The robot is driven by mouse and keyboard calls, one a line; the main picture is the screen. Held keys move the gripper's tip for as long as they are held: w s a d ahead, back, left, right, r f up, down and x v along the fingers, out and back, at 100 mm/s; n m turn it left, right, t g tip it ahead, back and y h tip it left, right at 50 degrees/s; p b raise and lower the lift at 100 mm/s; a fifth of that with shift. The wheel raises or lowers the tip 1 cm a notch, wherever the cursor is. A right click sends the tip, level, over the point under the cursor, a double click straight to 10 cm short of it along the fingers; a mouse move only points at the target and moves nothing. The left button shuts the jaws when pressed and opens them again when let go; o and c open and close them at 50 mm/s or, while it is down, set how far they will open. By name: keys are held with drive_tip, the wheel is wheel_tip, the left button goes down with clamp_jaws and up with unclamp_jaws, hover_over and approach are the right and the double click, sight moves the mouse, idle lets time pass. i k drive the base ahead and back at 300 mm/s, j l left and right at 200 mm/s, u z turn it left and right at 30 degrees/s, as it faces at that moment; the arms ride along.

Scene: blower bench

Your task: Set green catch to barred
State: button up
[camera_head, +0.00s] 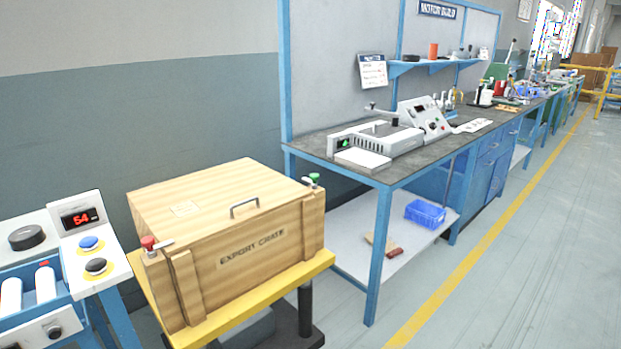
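The green catch (314,178) is a small green knob with a short pale lever beside it, at the top right front corner of the wooden export crate (205,280). Its lever is small, and I cannot tell whether it is barred. A matching red catch (148,242) sits at the crate's top left front corner, with its pale lever pointing right. The crate lid is down and has a grey handle (244,206) near its front edge. My gripper is not in view.
The crate stands on a yellow-edged platform (272,292). At left is a blue-framed roller stand (32,318) with a panel (86,250) reading 54. At right is a workbench (318,143) with instruments and a lower shelf. The floor (480,260) in front is clear.

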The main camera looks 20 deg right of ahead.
sight(313, 177)
drive_tip(key=i+l, duration=0.2)
drive_tip(key=l, duration=0.2)
drive_tip(key=i+l, duration=0.15)
drive_tip(key=l, duration=0.25)
drive_tip(key=i+l, duration=0.2)
drive_tip(key=l, duration=0.2)
drive_tip(key=i+l, duration=0.2)
drive_tip(key=l, duration=0.2)
drive_tip(key=i+l, duration=0.2)
drive_tip(key=l, duration=0.15)
drive_tip(key=i+l, duration=0.15)
drive_tip(key=l, duration=0.25)
